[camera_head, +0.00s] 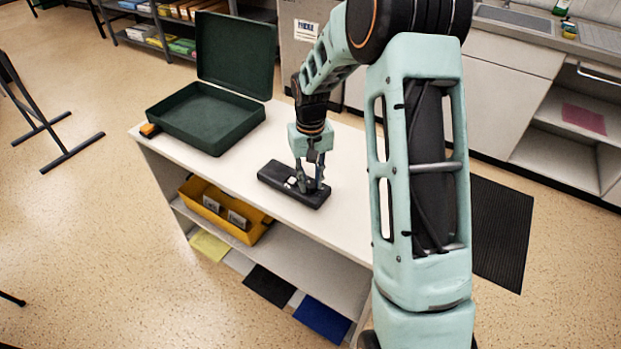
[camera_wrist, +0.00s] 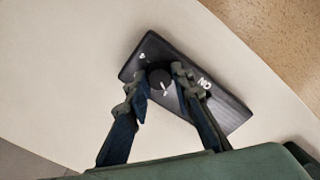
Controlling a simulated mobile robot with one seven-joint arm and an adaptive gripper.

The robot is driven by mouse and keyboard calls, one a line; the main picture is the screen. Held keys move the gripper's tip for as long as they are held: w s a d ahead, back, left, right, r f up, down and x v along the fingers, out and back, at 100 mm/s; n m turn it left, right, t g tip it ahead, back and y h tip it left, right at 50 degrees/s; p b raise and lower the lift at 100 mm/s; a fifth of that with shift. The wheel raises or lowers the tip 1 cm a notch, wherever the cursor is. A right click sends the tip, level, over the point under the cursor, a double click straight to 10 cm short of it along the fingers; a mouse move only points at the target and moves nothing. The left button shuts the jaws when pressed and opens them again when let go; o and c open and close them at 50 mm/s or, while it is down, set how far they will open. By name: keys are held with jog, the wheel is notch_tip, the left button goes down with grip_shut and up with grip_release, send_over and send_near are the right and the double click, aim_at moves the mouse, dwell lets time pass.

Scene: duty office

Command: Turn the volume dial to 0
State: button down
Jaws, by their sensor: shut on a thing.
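A black, flat, oblong device (camera_head: 272,174) lies on the white table top, and it fills the middle of the wrist view (camera_wrist: 232,110). Its round black volume dial (camera_wrist: 160,77) carries a small white pointer mark on top; I cannot read any scale or number beside it. My gripper (camera_head: 309,184) points down over the device. In the wrist view its two fingers (camera_wrist: 160,84) stand on either side of the dial, shut on it. In the head view the fingers mostly hide the dial.
An open dark green case (camera_head: 207,118) stands on the table's far left, with a small orange item (camera_head: 149,130) at its corner. A yellow bin (camera_head: 226,212) sits on the shelf below. The white table top (camera_head: 240,173) around the device is clear.

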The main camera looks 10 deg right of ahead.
aim_at(311, 184)
jog(key=n+p, duration=0.1)
jog(key=n, duration=0.3)
jog(key=shift+n+p, duration=0.35)
jog(key=shift+n, duration=1.35)
jog(key=c, duration=2)
grip_release()
jog(key=shift+o, duration=0.2)
notch_tip(311, 184, up, 12)
